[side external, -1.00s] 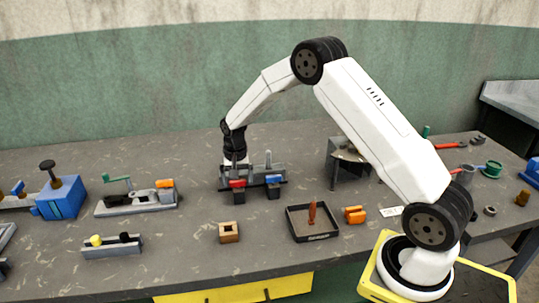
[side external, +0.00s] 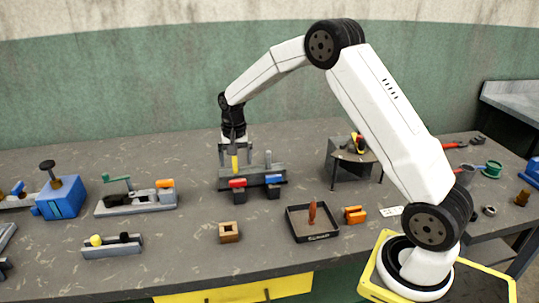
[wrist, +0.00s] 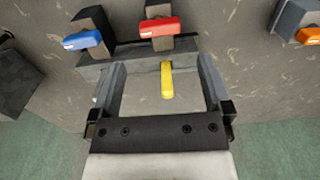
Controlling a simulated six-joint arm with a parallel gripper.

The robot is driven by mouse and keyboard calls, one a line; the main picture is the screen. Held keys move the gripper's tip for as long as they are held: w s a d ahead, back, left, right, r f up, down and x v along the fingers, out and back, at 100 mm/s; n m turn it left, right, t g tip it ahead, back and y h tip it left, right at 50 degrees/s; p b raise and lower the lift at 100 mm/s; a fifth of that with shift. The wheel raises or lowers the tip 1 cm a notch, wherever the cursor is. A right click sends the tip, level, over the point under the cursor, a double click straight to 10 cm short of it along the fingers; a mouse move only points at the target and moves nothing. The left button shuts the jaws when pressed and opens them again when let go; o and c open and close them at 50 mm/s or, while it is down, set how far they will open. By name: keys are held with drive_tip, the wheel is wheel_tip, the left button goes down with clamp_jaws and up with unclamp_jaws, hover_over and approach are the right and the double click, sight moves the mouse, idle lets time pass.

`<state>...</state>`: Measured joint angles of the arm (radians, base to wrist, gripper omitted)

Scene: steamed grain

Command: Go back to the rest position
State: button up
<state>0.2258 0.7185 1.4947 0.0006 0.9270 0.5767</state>
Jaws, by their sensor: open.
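My gripper (side external: 235,163) hangs pointing down above the left part of a grey fixture (side external: 222,184) on the workbench. Its jaws are apart, and nothing is clamped in them. In the wrist view my gripper (wrist: 162,62) has a finger on each side of a yellow lever (wrist: 167,82), with gaps on both sides. The yellow lever (side external: 235,160) also shows between the fingers in the side view. The fixture carries a red handle (side external: 237,183) and a blue handle (side external: 273,179) on its front.
A dark tray (side external: 322,236) and a small wooden block (side external: 229,232) lie in front. A clamp with a green handle (side external: 115,179) stands left. Bare bench lies between them.

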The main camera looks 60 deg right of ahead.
drive_tip(key=shift+r, duration=0.35)
drive_tip(key=s+a+n+t, duration=0.1)
drive_tip(key=s+a+n, duration=0.3)
drive_tip(key=s, duration=0.7)
drive_tip(key=s+a+n+t, duration=0.1)
drive_tip(key=s+a+n, duration=0.4)
drive_tip(key=s, duration=0.6)
drive_tip(key=a, duration=0.2)
drive_tip(key=shift+s+a+r+t, duration=0.3)
drive_tip(key=shift+s+a, duration=0.05)
drive_tip(key=shift+s, duration=0.05)
